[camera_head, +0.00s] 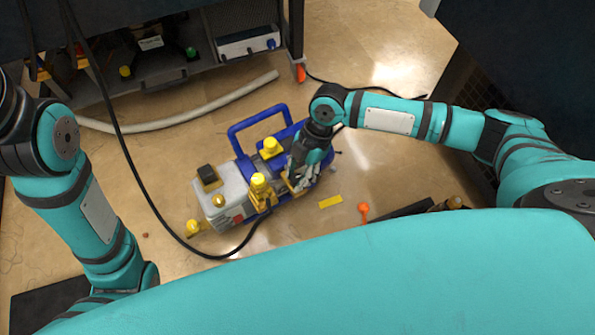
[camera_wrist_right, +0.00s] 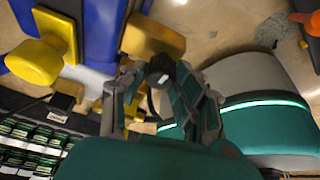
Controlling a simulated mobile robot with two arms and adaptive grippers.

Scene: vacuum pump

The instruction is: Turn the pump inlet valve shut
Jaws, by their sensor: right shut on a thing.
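The vacuum pump (camera_head: 232,190) stands on the floor in the middle of the head view, with a grey-white body, a blue frame and several yellow fittings. My right gripper (camera_head: 298,184) reaches down onto the pump's right part. In the right wrist view, the right gripper (camera_wrist_right: 155,80) has its fingers closed around a small part with a dark round end, taken to be the inlet valve (camera_wrist_right: 158,74). A yellow block (camera_wrist_right: 150,38) lies just beyond the fingertips. The fingers hide much of the held part, so its turn angle cannot be told. My left gripper is out of view.
A black cable runs across the floor to the pump. A pale hose (camera_head: 190,118) lies behind it, by a dark shelf cart (camera_head: 180,75). A yellow strip (camera_head: 330,201) and an orange piece (camera_head: 364,209) lie on the floor at right.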

